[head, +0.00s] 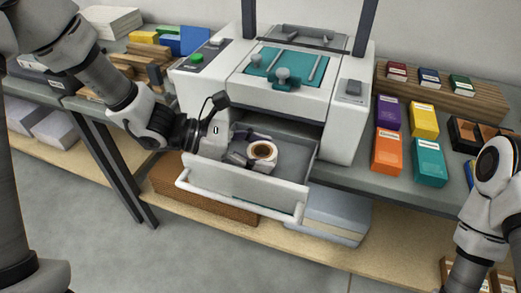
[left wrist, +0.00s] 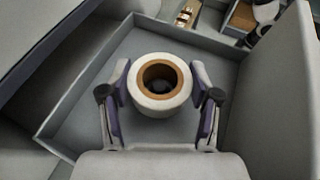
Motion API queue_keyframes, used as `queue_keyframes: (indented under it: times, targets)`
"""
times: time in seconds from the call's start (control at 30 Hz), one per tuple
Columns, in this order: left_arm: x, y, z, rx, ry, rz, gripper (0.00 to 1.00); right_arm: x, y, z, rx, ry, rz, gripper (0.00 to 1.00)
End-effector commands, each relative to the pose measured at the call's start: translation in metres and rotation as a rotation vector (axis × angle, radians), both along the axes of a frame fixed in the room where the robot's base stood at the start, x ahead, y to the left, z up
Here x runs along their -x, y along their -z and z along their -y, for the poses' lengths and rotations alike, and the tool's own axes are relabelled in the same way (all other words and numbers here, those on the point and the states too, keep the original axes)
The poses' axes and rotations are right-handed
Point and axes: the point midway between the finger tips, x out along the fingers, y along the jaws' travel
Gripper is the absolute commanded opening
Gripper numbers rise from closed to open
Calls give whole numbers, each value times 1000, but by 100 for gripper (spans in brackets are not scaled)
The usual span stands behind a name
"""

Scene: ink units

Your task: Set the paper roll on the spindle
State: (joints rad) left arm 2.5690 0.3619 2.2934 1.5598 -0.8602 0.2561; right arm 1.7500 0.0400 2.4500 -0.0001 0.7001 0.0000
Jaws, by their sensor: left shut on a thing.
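The paper roll (head: 262,149) is a short white cylinder with a brown core, upright over the floor of the open grey drawer (head: 245,188). My left gripper (head: 250,156) reaches into the drawer from the left and is shut on the roll. In the left wrist view the roll (left wrist: 160,107) sits between the two fingers (left wrist: 160,95), its core facing the camera. A dark round shape shows inside the core; I cannot tell whether it is the spindle. The roll's underside is hidden, so I cannot tell whether it touches the drawer floor. My right gripper is out of view.
The white machine (head: 345,110) with a teal top stands above and behind the drawer. The drawer's white handle (head: 240,203) runs along its front. Coloured boxes (head: 387,150) stand on the right bench. A brown woven box (head: 200,190) lies on the shelf below.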

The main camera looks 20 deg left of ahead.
Motion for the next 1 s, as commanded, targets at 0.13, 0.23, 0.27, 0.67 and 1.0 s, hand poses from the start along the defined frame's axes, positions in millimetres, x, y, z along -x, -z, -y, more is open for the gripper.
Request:
queue_keyframes:
  times: [0.13,0.23,0.27,0.67,1.0]
  targets:
    - [0,4,0,0,0,0,27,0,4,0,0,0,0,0]
    - [0,6,0,0,0,0,27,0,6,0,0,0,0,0]
    - [0,7,0,0,0,0,27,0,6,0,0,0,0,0]
    - [0,-6,0,0,0,0,27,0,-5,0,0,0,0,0]
    - [0,-11,0,0,0,0,27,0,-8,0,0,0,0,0]
